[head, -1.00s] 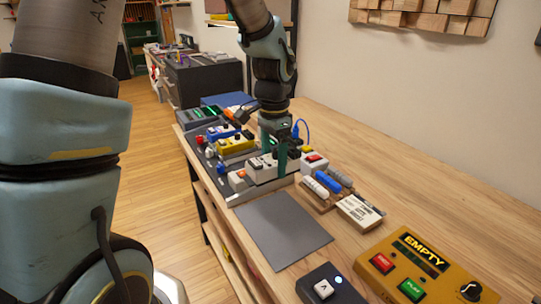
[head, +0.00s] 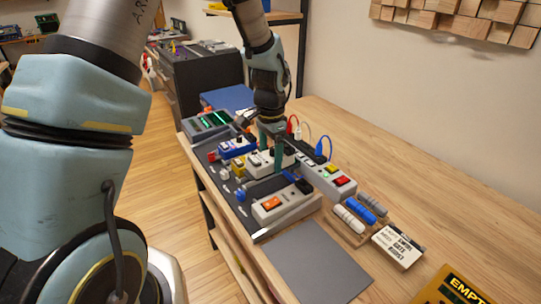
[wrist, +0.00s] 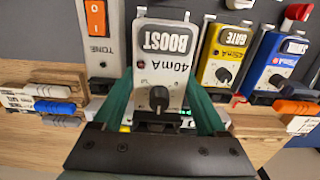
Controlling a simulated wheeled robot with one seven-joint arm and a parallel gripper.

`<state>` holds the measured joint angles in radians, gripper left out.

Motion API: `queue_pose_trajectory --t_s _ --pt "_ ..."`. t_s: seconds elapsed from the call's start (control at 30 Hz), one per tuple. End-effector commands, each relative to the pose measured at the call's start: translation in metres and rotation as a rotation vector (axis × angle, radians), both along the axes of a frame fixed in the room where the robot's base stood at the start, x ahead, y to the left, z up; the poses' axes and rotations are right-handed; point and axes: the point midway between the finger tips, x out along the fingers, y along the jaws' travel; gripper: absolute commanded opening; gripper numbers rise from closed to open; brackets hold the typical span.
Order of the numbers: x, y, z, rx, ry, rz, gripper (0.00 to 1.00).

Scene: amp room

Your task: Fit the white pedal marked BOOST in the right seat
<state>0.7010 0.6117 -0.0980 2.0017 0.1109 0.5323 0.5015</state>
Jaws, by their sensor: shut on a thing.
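The white BOOST pedal (head: 258,160) is in my gripper (head: 271,150), over the dark pedalboard (head: 216,170). In the wrist view the pedal (wrist: 162,62) shows its BOOST label upside down, and a black knob. The green fingers of my gripper (wrist: 160,100) are shut on its two sides. The pedal is between the white TONE unit (wrist: 97,38) and the yellow GATE pedal (wrist: 224,62). A dark gap parts it from the TONE unit (head: 282,206) in the head view. Its underside and the seat below are hidden, so I cannot tell whether it touches the board.
A blue pedal (head: 236,147) stands beyond the yellow one. A long grey unit (head: 326,172) with coloured buttons and plugged cables lies along the board's right side. A rack of grey and blue cylinders (head: 362,212) and a grey mat (head: 318,262) lie nearer. Bare tabletop is at the right.

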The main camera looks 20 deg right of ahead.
Motion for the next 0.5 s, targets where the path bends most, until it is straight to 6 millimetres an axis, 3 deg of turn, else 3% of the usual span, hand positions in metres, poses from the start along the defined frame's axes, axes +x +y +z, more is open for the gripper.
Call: queue_pose_trajectory --t_s 0.5 --pt "0.000 0.000 -0.048 0.000 0.000 0.000 0.00"
